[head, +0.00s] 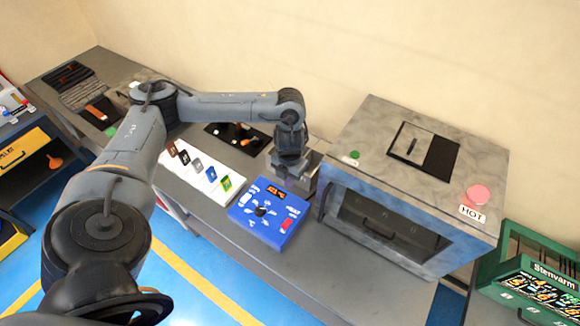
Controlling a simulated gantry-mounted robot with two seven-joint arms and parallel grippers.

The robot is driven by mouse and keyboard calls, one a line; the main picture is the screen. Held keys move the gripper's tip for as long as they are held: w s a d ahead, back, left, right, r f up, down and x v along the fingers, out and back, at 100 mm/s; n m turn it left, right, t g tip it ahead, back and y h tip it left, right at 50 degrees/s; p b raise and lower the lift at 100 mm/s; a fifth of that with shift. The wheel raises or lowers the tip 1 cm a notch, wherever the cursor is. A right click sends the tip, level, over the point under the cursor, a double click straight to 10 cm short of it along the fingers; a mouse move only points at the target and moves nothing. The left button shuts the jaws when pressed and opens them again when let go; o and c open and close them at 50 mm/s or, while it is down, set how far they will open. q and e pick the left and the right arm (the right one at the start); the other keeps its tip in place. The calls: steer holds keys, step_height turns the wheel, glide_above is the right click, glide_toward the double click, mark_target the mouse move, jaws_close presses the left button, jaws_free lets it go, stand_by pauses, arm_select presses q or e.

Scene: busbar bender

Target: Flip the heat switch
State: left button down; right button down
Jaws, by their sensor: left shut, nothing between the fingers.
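A blue control box (268,214) sits on the grey bench, with a small orange display (275,193), a black knob (261,211) and a red switch-like part (288,223) on its sloped face. I cannot read which control is the heat switch. My left gripper (296,186) points down just behind the box's back right corner, shut and empty. Its fingertips are partly hard to make out, and I cannot tell whether they touch anything. My right gripper is not in view.
A grey oven-like machine (367,192) with a HOT label (472,213), a pink button (479,195) and a green button (354,155) stands right of the gripper. A white strip (189,180) with several coloured pieces lies left of the box. A green crate (493,273) is at far right.

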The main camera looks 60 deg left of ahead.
arm_select(q)
steer(key=shift+w+a+r+p, duration=0.15)
steer(key=shift+r+p, duration=0.55)
steer(key=shift+r, duration=0.9)
